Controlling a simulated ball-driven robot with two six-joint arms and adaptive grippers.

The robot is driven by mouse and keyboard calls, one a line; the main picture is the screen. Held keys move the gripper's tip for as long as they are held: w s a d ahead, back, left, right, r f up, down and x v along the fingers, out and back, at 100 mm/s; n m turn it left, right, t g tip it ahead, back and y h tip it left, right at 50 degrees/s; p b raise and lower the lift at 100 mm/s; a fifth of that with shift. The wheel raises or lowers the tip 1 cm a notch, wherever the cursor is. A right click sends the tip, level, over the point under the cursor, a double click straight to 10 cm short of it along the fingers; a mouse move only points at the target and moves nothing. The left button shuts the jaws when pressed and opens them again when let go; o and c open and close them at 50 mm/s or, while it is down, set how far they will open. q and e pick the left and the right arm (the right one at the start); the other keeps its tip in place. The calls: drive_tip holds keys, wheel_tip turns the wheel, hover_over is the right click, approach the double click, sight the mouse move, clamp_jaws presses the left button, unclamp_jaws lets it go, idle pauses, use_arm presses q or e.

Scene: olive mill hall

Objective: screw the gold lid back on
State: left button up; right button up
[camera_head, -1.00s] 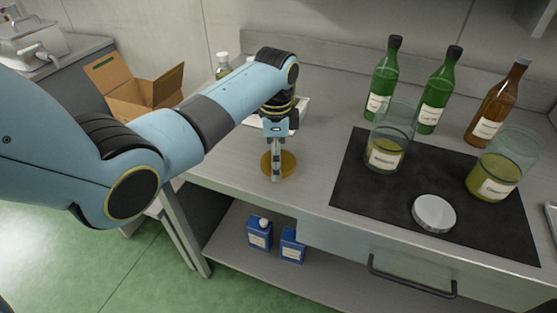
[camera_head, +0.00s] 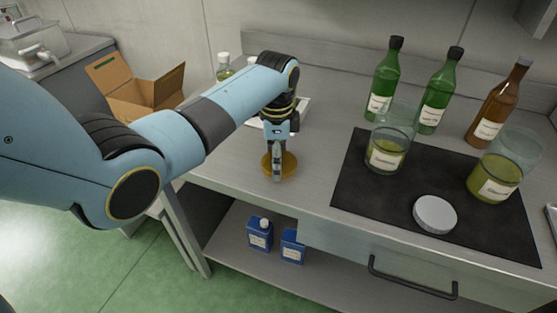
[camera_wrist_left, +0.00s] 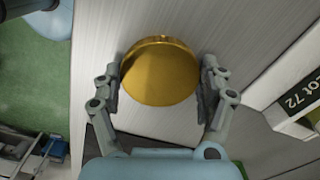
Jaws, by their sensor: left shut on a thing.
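The gold lid (camera_head: 289,165) is a round disc low over the worktop near its front left edge. My left gripper (camera_head: 277,172) points down over it and is shut on it. In the left wrist view the lid (camera_wrist_left: 160,75) lies between the two fingers (camera_wrist_left: 161,92). Two open glass jars with yellow-green contents stand on the black mat, a left jar (camera_head: 385,155) and a right jar (camera_head: 492,188). A silver-white lid (camera_head: 435,214) lies flat on the mat in front of them. My right gripper is not in view.
Two green bottles (camera_head: 384,82) (camera_head: 435,92) and a brown bottle (camera_head: 497,105) stand behind the jars. The black mat (camera_head: 360,205) has bare room at its front left. A cardboard box (camera_head: 145,97) is at the left, and blue containers (camera_head: 260,234) stand on the lower shelf.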

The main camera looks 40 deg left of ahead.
use_arm(q)
drive_tip(key=shift+r, duration=0.6)
wheel_tip(320, 180, up, 2)
drive_tip(key=shift+w+r, duration=0.1)
drive_tip(key=shift+r, duration=0.15)
drive_tip(key=s+d+r+b, duration=0.1)
drive_tip(key=s+d+r, duration=0.1)
drive_tip(key=d+r, duration=0.5)
drive_tip(key=d, duration=0.4)
drive_tip(key=shift+s+d+r, duration=0.15)
drive_tip(key=shift+d, duration=0.1)
